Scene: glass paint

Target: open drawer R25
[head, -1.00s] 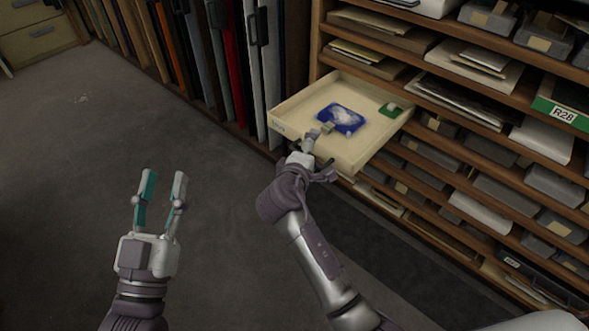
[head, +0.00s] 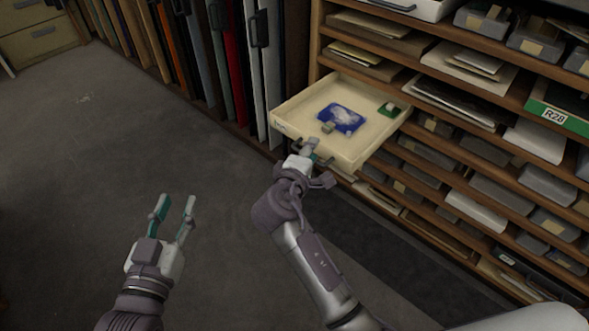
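A pale cream drawer (head: 290,107) stands pulled out from the shelf unit. Its front label is too small to read, so I cannot confirm it is R25. Inside lie a blue and white item (head: 341,118), a small green item (head: 389,110) and a small grey-beige block (head: 328,127). My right gripper (head: 311,149) is at the drawer's front, by its dark handle; the wrist and fingers partly hide the handle, and I cannot tell whether they grip it. My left gripper (head: 175,208) is open and empty above the floor, left of the drawer.
The shelf unit (head: 480,137) holds several grey boxes and paper stacks. A green box labelled R28 (head: 556,118) sits at the right. Upright coloured panels (head: 195,60) line the back. The grey floor (head: 90,160) at left is clear.

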